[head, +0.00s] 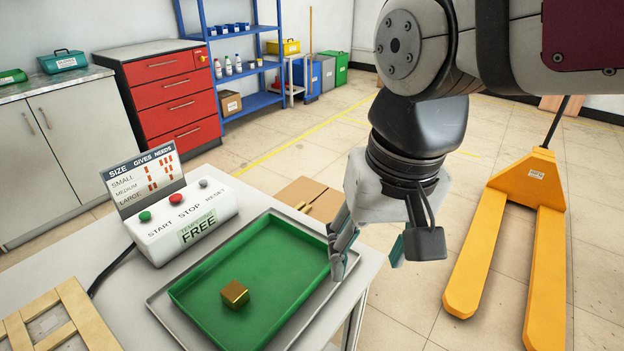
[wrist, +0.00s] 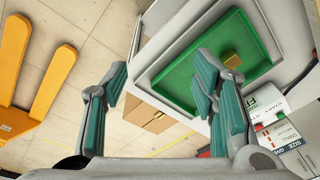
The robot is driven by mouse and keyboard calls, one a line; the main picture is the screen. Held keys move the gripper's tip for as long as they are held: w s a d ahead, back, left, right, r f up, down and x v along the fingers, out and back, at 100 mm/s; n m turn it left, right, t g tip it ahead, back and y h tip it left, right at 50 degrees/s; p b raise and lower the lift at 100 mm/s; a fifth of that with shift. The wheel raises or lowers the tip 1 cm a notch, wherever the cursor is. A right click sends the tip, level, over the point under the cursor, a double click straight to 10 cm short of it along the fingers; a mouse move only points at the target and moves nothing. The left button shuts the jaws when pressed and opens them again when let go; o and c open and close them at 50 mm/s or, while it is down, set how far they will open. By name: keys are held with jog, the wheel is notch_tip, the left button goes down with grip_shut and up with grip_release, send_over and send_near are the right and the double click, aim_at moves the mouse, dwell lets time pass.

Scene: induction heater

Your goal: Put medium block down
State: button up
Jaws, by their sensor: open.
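A brass-coloured block (head: 235,294) rests in the green tray (head: 200,268), and it also shows in the wrist view (wrist: 231,58). It is the only block I see in the tray; its size class is not marked. My gripper (head: 370,254) is open and empty, above the tray's right edge and apart from the block. In the wrist view the teal-padded fingers of my gripper (wrist: 164,72) stand wide apart, with nothing between them. One finger partly covers the tray there.
A control box (head: 185,222) with START, STOP and RESET buttons stands behind the tray, with a size sign (head: 145,182). A wooden frame (head: 62,315) lies at front left. A yellow pallet jack (head: 525,190) and a cardboard box (head: 308,197) stand on the floor.

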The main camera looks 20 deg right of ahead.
jog(key=s+d+f+n, duration=0.1)
jog(key=s+d+n, duration=0.1)
jog(key=s, duration=0.4)
jog(key=shift+d+n, duration=0.15)
jog(key=shift+n, duration=0.25)
jog(key=shift+r+t, duration=0.1)
jog(key=shift+t, duration=0.2)
